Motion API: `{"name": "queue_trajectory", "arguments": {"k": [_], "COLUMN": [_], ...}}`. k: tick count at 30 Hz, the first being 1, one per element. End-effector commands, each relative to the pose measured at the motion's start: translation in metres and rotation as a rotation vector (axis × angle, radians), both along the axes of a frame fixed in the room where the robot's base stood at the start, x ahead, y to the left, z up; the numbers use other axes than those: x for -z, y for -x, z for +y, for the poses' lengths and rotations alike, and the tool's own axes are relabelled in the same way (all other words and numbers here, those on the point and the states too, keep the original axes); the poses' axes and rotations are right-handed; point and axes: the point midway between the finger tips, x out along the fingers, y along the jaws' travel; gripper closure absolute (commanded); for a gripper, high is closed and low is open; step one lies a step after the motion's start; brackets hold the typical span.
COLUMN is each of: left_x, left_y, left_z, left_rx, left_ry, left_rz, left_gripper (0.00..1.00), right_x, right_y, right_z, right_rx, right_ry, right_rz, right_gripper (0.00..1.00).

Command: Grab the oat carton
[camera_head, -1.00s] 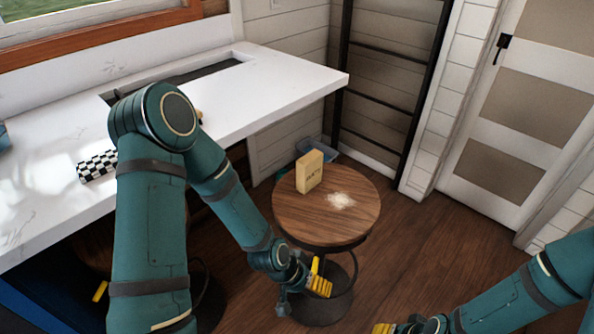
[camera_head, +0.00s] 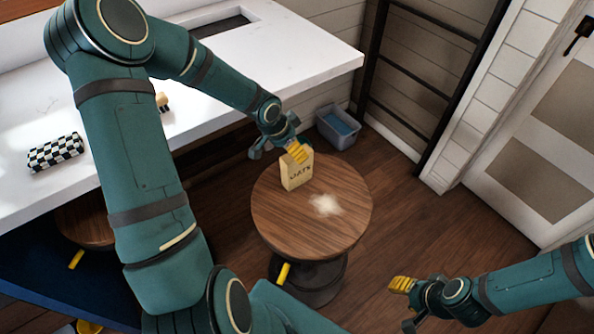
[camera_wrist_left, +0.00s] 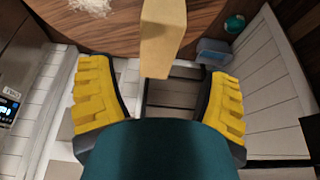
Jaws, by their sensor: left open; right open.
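The oat carton (camera_head: 297,174), a tan box with dark lettering, stands upright toward the back of the round wooden stool (camera_head: 290,228). It also shows in the left wrist view (camera_wrist_left: 162,38), at the top centre, between the lines of the two yellow finger pads but beyond them. My left gripper (camera_head: 280,150) is open and empty just behind the carton's top in the head view; one yellow finger overlaps the carton's upper edge. I cannot tell if they touch. My right gripper (camera_head: 405,303) is open and empty, low over the floor right of the stool.
A pale spill (camera_head: 325,204) lies on the stool beside the carton. A grey-blue bin (camera_head: 338,127) stands on the floor behind. The white counter (camera_head: 215,95) at left holds a black-and-white checkered object (camera_head: 55,152). A dark ladder rack (camera_head: 420,85) stands at back right.

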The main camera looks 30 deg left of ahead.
Motion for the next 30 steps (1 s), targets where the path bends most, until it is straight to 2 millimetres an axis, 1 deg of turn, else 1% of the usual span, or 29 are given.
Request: {"name": "queue_trajectory", "arguments": {"k": [1, 8, 15, 18, 21, 30], "left_x": [0.008, 0.021, 0.055, 0.063, 0.066, 0.065], "left_y": [-0.003, -0.007, -0.015, -0.019, -0.021, -0.021], "left_z": [-0.002, -0.004, -0.01, -0.012, -0.012, -0.012], "left_rx": [0.003, 0.002, 0.002, 0.002, 0.001, 0.0], "left_ry": [0.0, 0.0, 0.001, 0.001, 0.0, 0.0], "left_rz": [0.0, 0.0, 0.001, 0.001, -0.001, 0.0], "left_gripper": [0.22, 0.22, 0.22, 0.22, 0.22, 0.22], "right_x": [0.005, 0.009, 0.026, 0.029, 0.03, 0.029], "right_y": [0.001, 0.003, 0.001, 0.001, 0.0, 0.0], "right_z": [0.0, 0.0, 0.0, 0.0, 0.0, 0.0], "right_rx": [-0.002, -0.004, -0.006, -0.005, -0.005, -0.004], "right_ry": [0.0, -0.002, -0.001, -0.001, -0.001, -0.001], "right_rz": [0.002, 0.006, 0.003, 0.001, 0.0, -0.001], "right_gripper": [0.53, 0.53, 0.53, 0.53, 0.53, 0.53]}}
